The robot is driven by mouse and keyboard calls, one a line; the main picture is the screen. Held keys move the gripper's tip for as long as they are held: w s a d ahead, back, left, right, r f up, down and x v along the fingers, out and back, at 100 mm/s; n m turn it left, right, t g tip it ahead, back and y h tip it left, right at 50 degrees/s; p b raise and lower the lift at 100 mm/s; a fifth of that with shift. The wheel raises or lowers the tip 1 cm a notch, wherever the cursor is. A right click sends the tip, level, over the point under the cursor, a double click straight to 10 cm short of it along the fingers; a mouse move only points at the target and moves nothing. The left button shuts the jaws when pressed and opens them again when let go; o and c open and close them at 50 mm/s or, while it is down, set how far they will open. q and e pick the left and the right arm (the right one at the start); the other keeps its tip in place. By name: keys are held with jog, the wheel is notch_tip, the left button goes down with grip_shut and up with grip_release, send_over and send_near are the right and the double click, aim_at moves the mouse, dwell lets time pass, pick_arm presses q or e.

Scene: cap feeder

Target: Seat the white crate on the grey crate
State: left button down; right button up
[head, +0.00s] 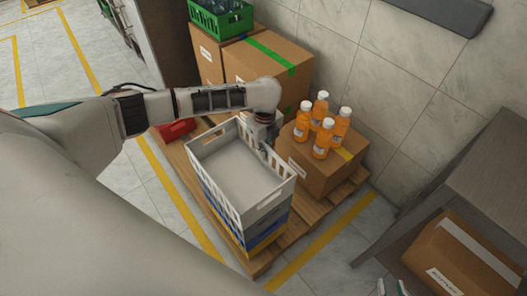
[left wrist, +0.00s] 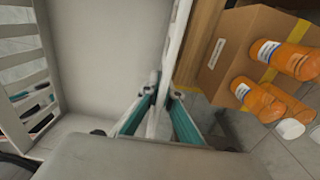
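The white crate (head: 232,158), open-topped and empty with slotted sides, is on top of the crate stack. My left gripper (head: 264,150) is at the white crate's right-hand wall. In the left wrist view its fingers (left wrist: 163,92) are on either side of the white crate's wall (left wrist: 176,35), closed on it. My right gripper (head: 392,287) shows only its fingertips at the bottom edge, apart and empty, far from the stack.
Blue and yellow crates (head: 262,242) lie lower in the stack on a wooden pallet (head: 297,237). A carton (head: 325,178) bearing several orange bottles (head: 322,138) stands close on the right. Larger cartons (head: 270,70) and a green crate (head: 222,18) stand behind.

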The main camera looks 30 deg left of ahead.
pick_arm(q)
jog(key=shift+f, duration=0.1)
pick_arm(e)
jog(key=shift+w+r, duration=0.1)
jog(key=shift+r, duration=0.15)
pick_arm(q)
jog(key=c, duration=2.2)
grip_release()
jog(key=shift+f, duration=0.15)
notch_tip(320, 180, up, 12)
jog(key=shift+w+d+r, duration=0.1)
jog(key=shift+w, duration=0.05)
